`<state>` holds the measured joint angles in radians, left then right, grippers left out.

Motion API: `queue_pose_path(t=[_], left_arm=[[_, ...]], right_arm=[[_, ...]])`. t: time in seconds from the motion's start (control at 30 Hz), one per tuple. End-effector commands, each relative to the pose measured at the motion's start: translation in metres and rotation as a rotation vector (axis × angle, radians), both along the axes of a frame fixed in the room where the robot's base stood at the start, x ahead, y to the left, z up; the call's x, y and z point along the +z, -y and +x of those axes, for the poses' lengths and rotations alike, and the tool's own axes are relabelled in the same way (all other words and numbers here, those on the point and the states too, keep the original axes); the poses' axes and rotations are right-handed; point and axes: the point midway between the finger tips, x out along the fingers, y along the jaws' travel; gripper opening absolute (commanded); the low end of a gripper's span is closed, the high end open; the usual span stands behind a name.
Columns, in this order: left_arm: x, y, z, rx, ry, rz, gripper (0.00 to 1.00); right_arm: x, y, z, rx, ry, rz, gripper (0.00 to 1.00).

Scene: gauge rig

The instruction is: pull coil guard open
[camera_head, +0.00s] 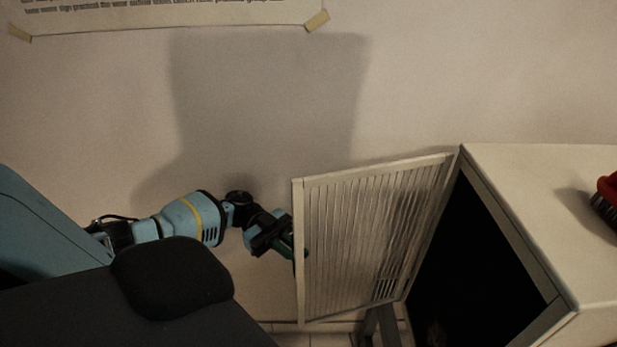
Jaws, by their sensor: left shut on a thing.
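The coil guard (345,235) is a pale framed panel with fine upright slats. It stands swung out to the left from the cabinet (540,185), joined to it along its right edge, and the cabinet's dark opening (470,270) shows wide. My left gripper (291,245) is at the guard's free left edge and is shut on it. The guard's edge partly hides the fingertips, so the exact grip is not clear. My right gripper is not in view.
A red brush-like thing (608,190) lies on the cabinet top at the right edge. A plain wall (480,70) stands behind, with a taped paper sign (160,12) at top left. A strip of tiled floor shows at the bottom.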

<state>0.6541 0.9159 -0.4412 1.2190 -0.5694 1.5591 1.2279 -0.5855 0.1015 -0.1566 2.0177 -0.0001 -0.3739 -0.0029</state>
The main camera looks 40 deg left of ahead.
Motion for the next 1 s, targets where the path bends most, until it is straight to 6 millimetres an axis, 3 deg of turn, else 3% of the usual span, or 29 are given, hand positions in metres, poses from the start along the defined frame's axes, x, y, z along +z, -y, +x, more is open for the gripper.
queue_pose_path(t=[0.6,0.63,0.7,1.0], left_arm=[[0.0007,-0.0084,-0.0004,0.020,0.003,-0.002,0.00],[0.0007,-0.0083,-0.0005,0.020,0.003,-0.002,0.14],[0.0006,-0.0083,-0.0008,0.019,0.003,-0.002,0.24],[0.0007,-0.0089,-0.0016,0.017,0.001,-0.001,0.25]], right_arm=[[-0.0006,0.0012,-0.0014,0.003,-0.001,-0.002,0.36],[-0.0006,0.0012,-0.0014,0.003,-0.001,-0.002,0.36],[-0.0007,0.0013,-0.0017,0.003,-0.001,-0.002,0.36],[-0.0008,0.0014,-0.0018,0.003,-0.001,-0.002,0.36]])
